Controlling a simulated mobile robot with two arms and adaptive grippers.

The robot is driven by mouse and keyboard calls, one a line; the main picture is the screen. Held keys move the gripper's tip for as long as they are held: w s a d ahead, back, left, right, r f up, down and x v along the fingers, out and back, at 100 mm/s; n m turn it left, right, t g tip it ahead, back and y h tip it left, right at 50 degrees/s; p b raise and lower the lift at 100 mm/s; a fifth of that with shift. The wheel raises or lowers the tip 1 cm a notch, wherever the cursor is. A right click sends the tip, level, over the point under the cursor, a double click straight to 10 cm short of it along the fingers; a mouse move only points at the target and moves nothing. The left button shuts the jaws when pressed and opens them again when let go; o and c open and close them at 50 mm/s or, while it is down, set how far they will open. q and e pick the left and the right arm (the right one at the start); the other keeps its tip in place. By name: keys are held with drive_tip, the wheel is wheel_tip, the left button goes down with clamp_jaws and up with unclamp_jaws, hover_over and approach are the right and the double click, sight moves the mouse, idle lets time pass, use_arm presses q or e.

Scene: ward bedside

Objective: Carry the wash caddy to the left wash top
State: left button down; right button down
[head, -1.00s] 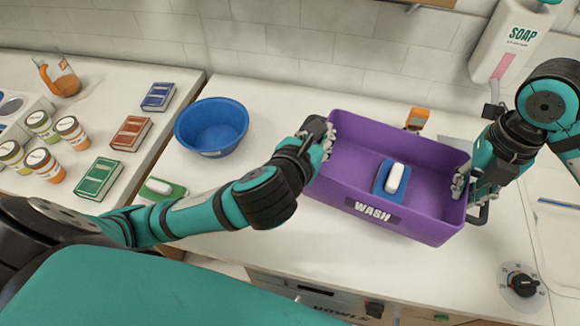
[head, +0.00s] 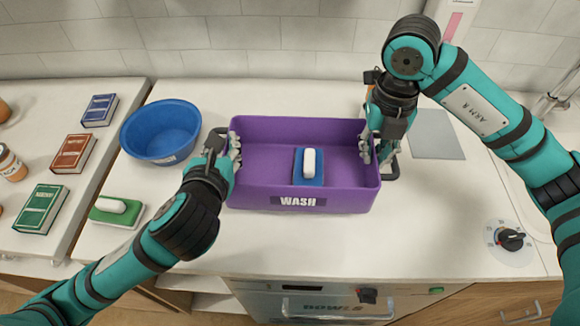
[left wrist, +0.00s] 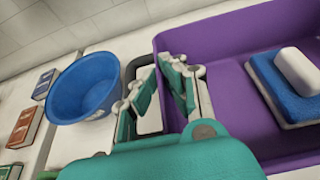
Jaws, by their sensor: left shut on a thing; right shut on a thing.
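The purple wash caddy (head: 300,201), labelled WASH, is level over the middle white worktop in the head view. I cannot tell whether it touches the worktop. A blue sponge with a white bar (head: 309,163) lies inside it. My left gripper (head: 234,150) is shut on the caddy's left end, at the dark handle; the left wrist view shows its fingers (left wrist: 170,75) at the caddy's wall (left wrist: 205,45). My right gripper (head: 372,150) is shut on the caddy's right end. The left white top (head: 90,160) lies beyond a seam on the left.
A blue bowl (head: 160,132) stands close to the caddy's left. A green sponge with a white bar (head: 116,210) lies in front of the bowl. Books (head: 73,153) and jars (head: 10,165) occupy the left top. A grey sheet (head: 436,134) and a dial (head: 510,239) are on the right.

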sight(369, 169)
use_arm(q)
drive_tip(key=shift+a+f, duration=0.15)
use_arm(e)
drive_tip(key=shift+d+f, duration=0.1)
drive_tip(key=shift+f, duration=0.05)
